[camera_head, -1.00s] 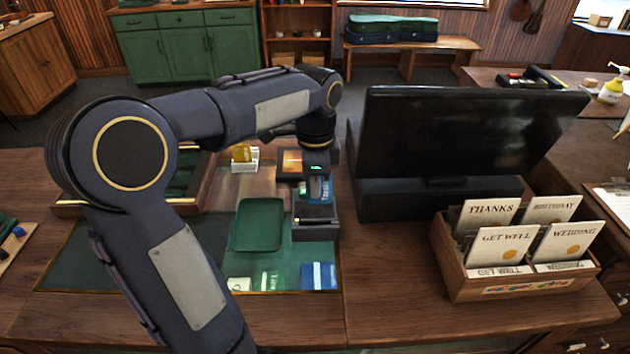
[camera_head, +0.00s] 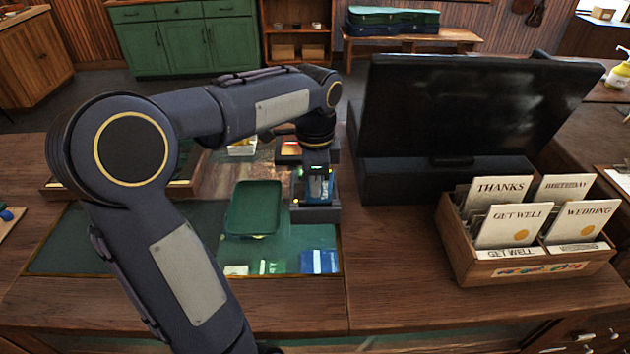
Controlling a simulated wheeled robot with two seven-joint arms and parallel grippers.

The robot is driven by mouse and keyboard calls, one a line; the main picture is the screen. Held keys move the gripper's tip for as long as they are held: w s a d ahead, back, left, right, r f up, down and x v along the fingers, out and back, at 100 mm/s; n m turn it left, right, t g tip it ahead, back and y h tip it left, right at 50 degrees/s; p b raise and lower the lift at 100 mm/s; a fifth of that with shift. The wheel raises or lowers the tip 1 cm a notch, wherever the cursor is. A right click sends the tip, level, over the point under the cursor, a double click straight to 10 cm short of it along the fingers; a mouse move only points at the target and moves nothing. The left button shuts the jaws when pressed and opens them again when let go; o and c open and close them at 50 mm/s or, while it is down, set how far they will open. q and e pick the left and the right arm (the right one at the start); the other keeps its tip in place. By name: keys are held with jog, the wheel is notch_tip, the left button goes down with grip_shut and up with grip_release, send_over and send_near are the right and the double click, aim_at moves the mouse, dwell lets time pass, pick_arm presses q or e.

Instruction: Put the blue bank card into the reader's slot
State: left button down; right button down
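My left gripper (camera_head: 317,172) points down over the card reader, at the end of my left arm. It appears shut on the blue bank card (camera_head: 320,188), which hangs upright below the fingers. The dark card reader (camera_head: 316,214) stands on the counter right of the green tray, its lit screen (camera_head: 290,149) showing behind the wrist. The card's lower edge is at the reader's near part; I cannot tell whether it is inside the slot. The slot itself is hidden. My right gripper is not in view.
A green tray (camera_head: 254,208) lies left of the reader on a green mat (camera_head: 90,250). Another blue card-like item (camera_head: 320,261) lies near the mat's front. Bare counter lies in front.

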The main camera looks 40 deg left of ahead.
aim_at(315, 203)
pick_arm(q)
jog(key=shift+f+b, duration=0.9)
jog(key=shift+f, duration=0.75)
jog(key=c, duration=1.6)
grip_release()
jog(key=shift+f, duration=0.1)
notch_tip(315, 203, up, 8)
jog(key=shift+r+p, duration=0.1)
jog(key=shift+p, duration=0.2)
